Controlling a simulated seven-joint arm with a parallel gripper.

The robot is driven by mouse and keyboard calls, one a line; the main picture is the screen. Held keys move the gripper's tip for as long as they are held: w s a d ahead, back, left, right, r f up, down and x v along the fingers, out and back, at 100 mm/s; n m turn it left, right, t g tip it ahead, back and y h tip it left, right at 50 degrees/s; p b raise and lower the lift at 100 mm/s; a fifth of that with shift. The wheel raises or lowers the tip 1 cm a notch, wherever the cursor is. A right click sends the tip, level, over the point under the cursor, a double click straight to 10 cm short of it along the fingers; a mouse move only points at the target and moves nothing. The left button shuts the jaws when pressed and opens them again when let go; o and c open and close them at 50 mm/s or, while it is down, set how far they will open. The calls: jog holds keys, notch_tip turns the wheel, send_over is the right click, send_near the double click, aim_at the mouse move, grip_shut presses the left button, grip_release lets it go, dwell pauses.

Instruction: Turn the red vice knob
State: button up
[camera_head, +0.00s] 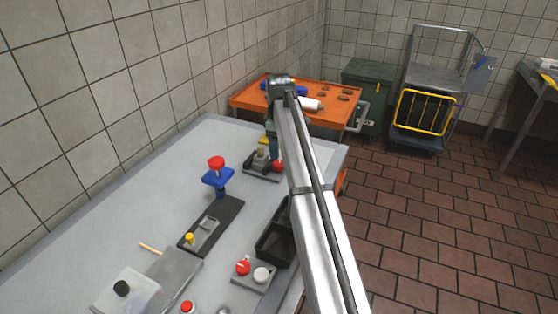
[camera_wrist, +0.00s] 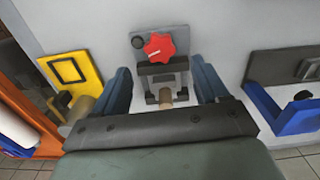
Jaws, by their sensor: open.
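The red knob (camera_wrist: 159,46) is lobed, has a white line, and sits on a small grey vice (camera_wrist: 186,62) in the wrist view. In the head view, the knob (camera_head: 278,166) shows beside my arm. A round wooden-coloured peg (camera_wrist: 166,98) stands at the vice between my fingers. My gripper (camera_wrist: 162,76) is open, with one blue finger left and one right of the vice. The knob appears just past the fingertips, with no visible contact.
A yellow block (camera_wrist: 72,72) stands left of the vice, and a blue fixture (camera_wrist: 283,112) right of it. In the head view, a blue press with a red top (camera_head: 216,177), a black tray (camera_head: 268,246) and a red-and-white-knob box (camera_head: 250,280) share the grey table (camera_head: 150,215).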

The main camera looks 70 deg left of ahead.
aim_at(279, 163)
jog(key=shift+f, duration=3.15)
jog(key=c, duration=1.1)
jog(key=shift+o, duration=0.2)
jog(key=shift+m, duration=2.4)
jog(key=o, duration=1.1)
jog(key=shift+c, duration=0.2)
